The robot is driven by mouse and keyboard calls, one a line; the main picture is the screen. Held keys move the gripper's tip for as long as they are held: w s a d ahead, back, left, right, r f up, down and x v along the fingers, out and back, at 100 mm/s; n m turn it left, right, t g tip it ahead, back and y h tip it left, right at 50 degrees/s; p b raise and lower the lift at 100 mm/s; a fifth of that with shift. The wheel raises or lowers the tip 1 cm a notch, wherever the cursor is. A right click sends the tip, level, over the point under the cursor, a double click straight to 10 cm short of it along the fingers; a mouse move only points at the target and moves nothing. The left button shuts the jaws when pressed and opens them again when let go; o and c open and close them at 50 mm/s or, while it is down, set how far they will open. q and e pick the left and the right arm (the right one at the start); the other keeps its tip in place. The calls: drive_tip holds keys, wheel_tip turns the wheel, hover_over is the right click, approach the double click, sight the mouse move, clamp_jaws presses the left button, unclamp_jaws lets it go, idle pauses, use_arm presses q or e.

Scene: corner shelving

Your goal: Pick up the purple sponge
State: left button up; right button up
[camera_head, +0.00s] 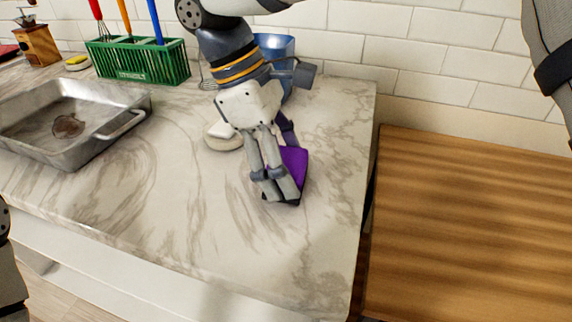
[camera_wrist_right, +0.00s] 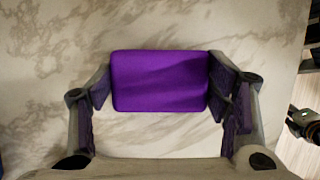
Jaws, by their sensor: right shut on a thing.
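The purple sponge (camera_head: 295,160) is at the right part of the marble counter, partly hidden behind my right gripper (camera_head: 280,198) in the head view. In the right wrist view the sponge (camera_wrist_right: 160,80) is a purple block between the two fingers of my right gripper (camera_wrist_right: 160,85). The fingers press on its left and right ends, so the gripper is shut on it. I cannot tell whether the sponge touches the counter or is just above it.
A metal pan (camera_head: 75,150) stands on the marble counter (camera_head: 200,215) at left. A green rack (camera_head: 140,62) with utensils and a blue container (camera_head: 273,45) are at the back. A white soap on a dish (camera_head: 222,137) lies behind my gripper. A wooden surface (camera_head: 470,230) is at right.

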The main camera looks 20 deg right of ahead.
wheel_tip(320, 180, up, 3)
drive_tip(key=shift+f, duration=0.15)
drive_tip(key=s+a+r, duration=0.5)
drive_tip(key=a+r, duration=0.5)
drive_tip(key=a, duration=0.3)
drive_tip(key=o, duration=0.4)
drive_tip(key=shift+s, duration=0.1)
drive_tip(key=shift+c, duration=0.2)
drive_tip(key=c, duration=0.4)
drive_tip(key=shift+d, duration=0.1)
